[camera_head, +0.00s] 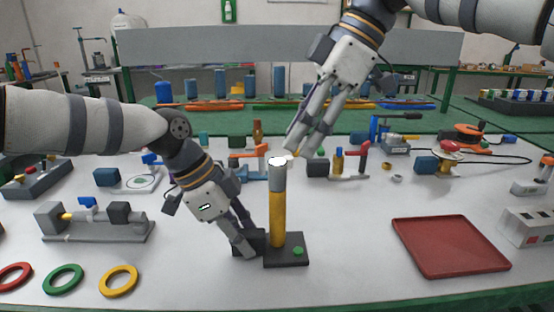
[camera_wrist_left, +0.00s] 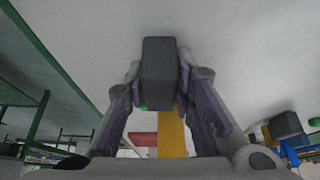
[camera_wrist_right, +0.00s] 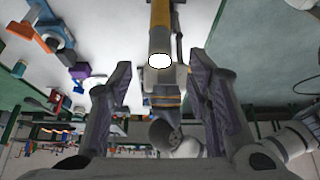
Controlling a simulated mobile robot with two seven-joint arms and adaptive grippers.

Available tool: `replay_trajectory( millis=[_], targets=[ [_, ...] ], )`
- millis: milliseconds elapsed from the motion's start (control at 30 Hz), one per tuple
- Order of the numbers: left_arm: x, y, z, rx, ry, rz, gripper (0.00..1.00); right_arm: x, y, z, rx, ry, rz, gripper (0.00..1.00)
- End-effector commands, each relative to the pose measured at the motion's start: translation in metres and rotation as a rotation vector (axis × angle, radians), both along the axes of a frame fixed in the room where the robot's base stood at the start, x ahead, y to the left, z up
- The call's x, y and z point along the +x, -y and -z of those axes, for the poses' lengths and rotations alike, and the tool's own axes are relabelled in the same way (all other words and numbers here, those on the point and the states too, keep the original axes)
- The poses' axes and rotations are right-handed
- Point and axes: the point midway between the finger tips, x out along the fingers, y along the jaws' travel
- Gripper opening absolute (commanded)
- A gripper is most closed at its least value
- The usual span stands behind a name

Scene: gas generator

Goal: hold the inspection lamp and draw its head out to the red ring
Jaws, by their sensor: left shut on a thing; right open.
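The inspection lamp stands upright on the table, with a yellow body (camera_head: 278,215), a grey head (camera_head: 277,178) with a bright white top, and a dark base (camera_head: 287,256) with a green button. My left gripper (camera_head: 248,246) is shut on a dark block at the left of the base; the block (camera_wrist_left: 160,72) fills its jaws in the left wrist view. My right gripper (camera_head: 303,153) is open, pointing down at the top of the head. In the right wrist view the head (camera_wrist_right: 162,75) lies between its spread fingers. No red ring shows on the lamp.
Loose red (camera_head: 14,276), green (camera_head: 63,279) and yellow (camera_head: 118,281) rings lie at the front left. A grey fixture (camera_head: 98,228) stands behind them. A red tray (camera_head: 450,247) lies at the right. Small tools crowd the table behind the lamp.

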Motion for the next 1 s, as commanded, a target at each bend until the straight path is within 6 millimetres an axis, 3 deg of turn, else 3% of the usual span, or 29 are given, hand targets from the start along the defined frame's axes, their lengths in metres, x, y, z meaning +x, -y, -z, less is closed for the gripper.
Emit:
replay_trajectory(
  millis=[300, 700, 867, 1000],
  targets=[
    [0.000, 0.000, 0.000, 0.000, 0.000, -0.001, 0.00, -0.001, -0.024, 0.045, 0.000, -0.001, 0.000, 0.45],
    [0.000, 0.000, 0.000, 0.000, 0.000, -0.001, 0.00, 0.000, -0.029, 0.053, 0.000, 0.000, 0.001, 0.45],
    [0.000, 0.000, 0.000, 0.000, 0.000, 0.000, 0.00, 0.000, -0.029, 0.053, 0.000, 0.000, 0.001, 0.09],
    [0.000, 0.000, 0.000, 0.000, 0.000, 0.000, 0.00, 0.000, -0.029, 0.053, 0.000, 0.000, 0.001, 0.07]
  ],
)
